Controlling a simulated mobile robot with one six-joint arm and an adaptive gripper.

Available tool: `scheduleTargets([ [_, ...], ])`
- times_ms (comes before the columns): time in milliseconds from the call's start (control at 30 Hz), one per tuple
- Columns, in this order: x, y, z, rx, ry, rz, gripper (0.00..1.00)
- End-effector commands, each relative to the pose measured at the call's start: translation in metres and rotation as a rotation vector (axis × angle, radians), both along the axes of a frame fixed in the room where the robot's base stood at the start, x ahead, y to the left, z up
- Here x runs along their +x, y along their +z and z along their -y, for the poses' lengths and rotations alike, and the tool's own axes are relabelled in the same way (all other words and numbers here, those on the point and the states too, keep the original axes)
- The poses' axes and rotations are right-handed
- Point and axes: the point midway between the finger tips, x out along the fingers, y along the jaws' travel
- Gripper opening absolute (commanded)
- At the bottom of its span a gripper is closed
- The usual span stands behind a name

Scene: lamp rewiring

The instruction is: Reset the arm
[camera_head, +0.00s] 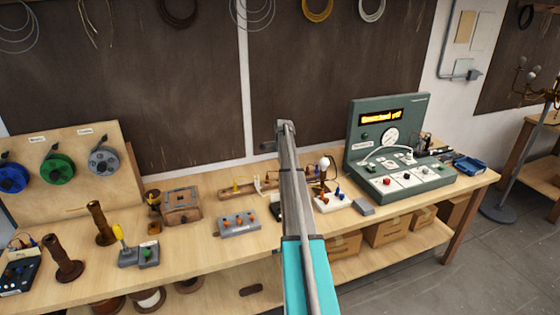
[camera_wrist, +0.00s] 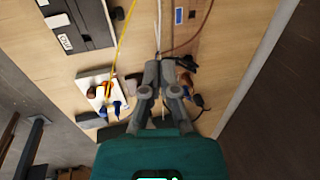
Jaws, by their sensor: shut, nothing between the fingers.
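My gripper (camera_wrist: 160,65) shows in the wrist view with its two grey fingers close together and nothing between them. It hangs over the wooden bench, with a yellow cable and dark leads behind the fingers. In the head view my grey and teal arm (camera_head: 293,185) reaches from the bottom edge up across the middle of the bench. It hides part of the bench top there. I cannot make out the fingers in the head view.
The bench (camera_head: 190,265) carries a green console (camera_head: 410,185) with a lit display at right, a white block (camera_head: 332,203) with blue knobs, a grey switch box (camera_head: 238,224) and a spool board (camera_head: 75,200) at left. A lamp stand (camera_head: 515,180) is far right.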

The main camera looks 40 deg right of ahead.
Motion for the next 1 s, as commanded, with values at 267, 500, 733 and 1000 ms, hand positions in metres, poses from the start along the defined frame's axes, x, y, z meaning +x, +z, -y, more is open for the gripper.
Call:
scheduleTargets([
  [267, 0.001, 0.005, 0.000, 0.000, 0.001, 0.000, 0.00],
  [500, 0.002, 0.004, -0.001, 0.000, 0.001, 0.000, 0.00],
  [733, 0.002, 0.005, -0.001, 0.000, 0.002, 0.000, 0.00],
  [1000, 0.000, 0.002, -0.024, -0.004, 0.044, -0.007, 0.00],
])
